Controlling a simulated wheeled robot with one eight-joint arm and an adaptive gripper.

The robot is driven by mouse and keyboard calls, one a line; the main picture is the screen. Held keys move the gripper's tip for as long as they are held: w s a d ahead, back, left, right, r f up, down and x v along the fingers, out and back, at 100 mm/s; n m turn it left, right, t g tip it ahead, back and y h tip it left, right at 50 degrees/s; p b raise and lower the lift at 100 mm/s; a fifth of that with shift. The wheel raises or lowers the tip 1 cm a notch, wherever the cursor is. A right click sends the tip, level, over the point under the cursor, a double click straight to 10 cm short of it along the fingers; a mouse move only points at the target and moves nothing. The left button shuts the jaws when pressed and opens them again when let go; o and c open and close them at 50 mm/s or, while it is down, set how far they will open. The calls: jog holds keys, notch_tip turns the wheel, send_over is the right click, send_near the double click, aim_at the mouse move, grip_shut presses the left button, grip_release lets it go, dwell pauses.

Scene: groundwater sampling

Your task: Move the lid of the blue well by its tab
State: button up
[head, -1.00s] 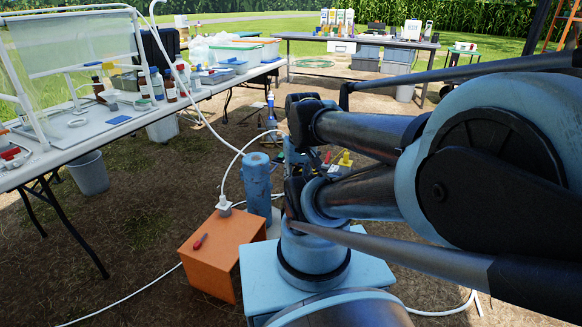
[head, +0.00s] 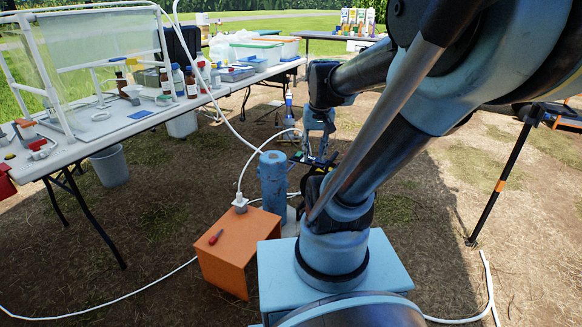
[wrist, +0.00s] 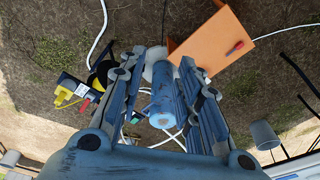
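The blue well (head: 273,190) is an upright, scuffed blue cylinder on the ground beside an orange box. Its round top (head: 272,156) looks flat with a small paler spot; I cannot make out a separate lid or its tab. In the wrist view the blue well (wrist: 164,98) shows between the fingers, its top end toward the camera. My gripper (wrist: 162,58) is open, its two fingers apart, with nothing seen held between them. In the head view my gripper (head: 318,145) hangs just right of and beyond the well, partly hidden by my own arm.
The orange box (head: 238,245) stands left of the well, with a red-handled tool (head: 216,237) and a white plug (head: 240,203) on top. White hoses run around it. A yellow and black item (wrist: 70,88) lies near the gripper. A long table (head: 95,140) stands at left.

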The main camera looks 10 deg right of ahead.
jog(key=w+r+m, duration=0.2)
jog(key=w, duration=1.1)
jog(key=m+y, duration=0.1)
jog(key=m, duration=0.3)
send_over(291, 167)
jog(key=s+d, duration=0.2)
jog(key=d, duration=0.1)
jog(key=s+d+x, duration=0.1)
jog(key=s+x, duration=0.1)
jog(key=x, duration=0.7)
jog(key=s+d+f+x, duration=0.1)
jog(key=x, duration=0.9)
jog(key=shift+g, duration=0.4)
jog(key=a+f, duration=0.1)
jog(key=f, duration=0.4)
jog(key=w+f, duration=0.1)
jog(key=f, duration=0.5)
jog(key=w+a+f, duration=0.1)
jog(key=f, duration=0.4)
jog(key=shift+a+f, duration=0.3)
jog(key=shift+f, duration=0.05)
